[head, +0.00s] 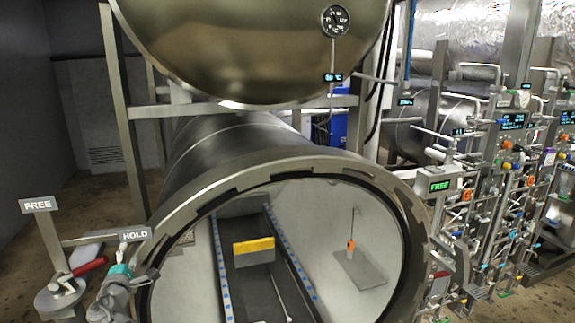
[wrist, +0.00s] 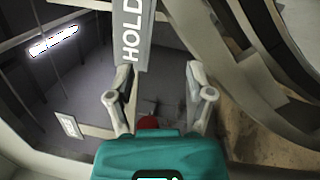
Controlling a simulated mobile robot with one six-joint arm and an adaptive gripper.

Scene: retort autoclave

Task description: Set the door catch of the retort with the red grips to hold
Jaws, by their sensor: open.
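The door catch (head: 62,290) stands left of the open retort mouth in the head view. Its red-gripped lever (head: 90,267) points right and slightly up from a grey hub. A FREE sign (head: 38,205) rises on a post behind it, and a HOLD sign (head: 134,235) sits to its right. My gripper (head: 123,246) is open and empty by the HOLD sign, right of the red grip and apart from it. In the wrist view, the open fingers (wrist: 161,95) flank a small red part (wrist: 148,122), partly hidden by the teal gripper body; the HOLD sign (wrist: 132,40) is above.
The retort's thick toothed rim (head: 285,168) stands close to the right of my gripper. A green display (head: 439,185) on the right reads FREE. Crowded pipes and valves (head: 510,175) fill the right side. Open floor (head: 20,258) lies at the left.

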